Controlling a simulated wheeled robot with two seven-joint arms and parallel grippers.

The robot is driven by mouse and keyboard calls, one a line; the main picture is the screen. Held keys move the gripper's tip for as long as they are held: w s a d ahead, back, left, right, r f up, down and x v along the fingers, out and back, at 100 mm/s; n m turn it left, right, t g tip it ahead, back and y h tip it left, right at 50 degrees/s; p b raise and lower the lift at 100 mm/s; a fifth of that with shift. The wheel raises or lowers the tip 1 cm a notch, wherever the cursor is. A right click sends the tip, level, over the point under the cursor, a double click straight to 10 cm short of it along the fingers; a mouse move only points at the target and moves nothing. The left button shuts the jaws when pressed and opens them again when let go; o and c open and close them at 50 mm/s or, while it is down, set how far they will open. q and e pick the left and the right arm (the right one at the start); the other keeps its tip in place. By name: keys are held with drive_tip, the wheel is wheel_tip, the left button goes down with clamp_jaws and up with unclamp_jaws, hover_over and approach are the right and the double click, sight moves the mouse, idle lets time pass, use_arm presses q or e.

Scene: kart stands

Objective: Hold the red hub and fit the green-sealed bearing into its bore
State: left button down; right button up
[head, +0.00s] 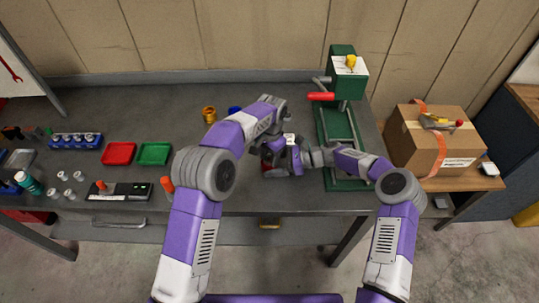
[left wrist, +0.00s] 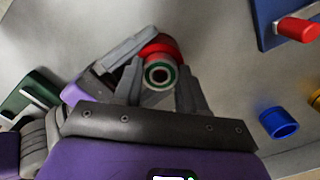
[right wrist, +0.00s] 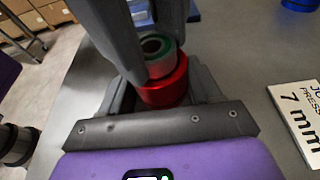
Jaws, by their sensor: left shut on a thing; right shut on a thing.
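The red hub (right wrist: 165,88) is between the fingers of my right gripper (right wrist: 163,95), upright in the right wrist view. The bearing (right wrist: 157,55), a pale metal ring with a green seal, sits at the hub's top face, between the fingers of my left gripper (right wrist: 145,45). In the left wrist view, my left gripper (left wrist: 160,85) is shut on the bearing (left wrist: 159,75), with the red hub (left wrist: 160,46) right behind it. I cannot tell how deep the bearing is in the bore. In the head view both grippers meet over the bench, and the arms mostly hide the parts.
A green press (head: 348,75) with a red handle stands right of the grippers. A white card (right wrist: 300,112) reads "7 mm". A blue ring (left wrist: 279,122) and yellow ring (head: 209,114) lie behind. Red (head: 118,153) and green (head: 154,153) trays lie left. A carton (head: 425,145) stands right.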

use_arm(q)
drive_tip(key=c, duration=0.5)
unclamp_jaws()
drive_tip(key=shift+c, duration=0.2)
drive_tip(key=shift+r, duration=0.15)
drive_tip(key=shift+w+d+r, duration=0.1)
drive_tip(key=shift+w+r, duration=0.05)
drive_tip(key=shift+r, duration=3.8)
use_arm(e)
drive_tip(key=o, duration=0.9)
